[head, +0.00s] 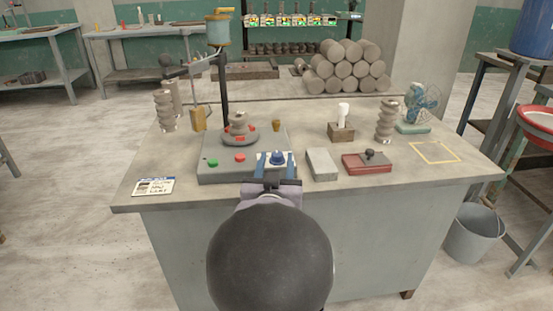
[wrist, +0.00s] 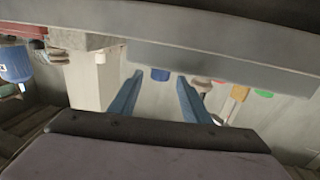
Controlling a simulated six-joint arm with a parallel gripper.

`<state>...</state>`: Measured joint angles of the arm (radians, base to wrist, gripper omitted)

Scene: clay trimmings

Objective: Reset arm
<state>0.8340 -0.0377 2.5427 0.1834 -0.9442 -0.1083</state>
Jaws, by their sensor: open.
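My gripper (head: 275,163) is at the front edge of the workbench (head: 400,186), in front of the grey wheel machine (head: 222,176). Its two blue fingers are apart. In the head view they stand on either side of the machine's blue knob (head: 277,157). In the wrist view the open gripper (wrist: 160,82) has the blue knob (wrist: 160,74) showing beyond and between its fingertips, with no visible contact. My own dark arm link hides part of the bench front. A ridged clay piece (head: 238,121) sits on the machine's round turntable, with red bits around it.
A grey block (head: 321,163), a red box with a black knob (head: 367,163), a wooden holder (head: 341,133) and a fan (head: 420,106) stand to the right. A yellow outlined square (head: 435,152) is empty. Ridged clay columns (head: 386,121) stand at both sides. A card (head: 154,186) lies front left.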

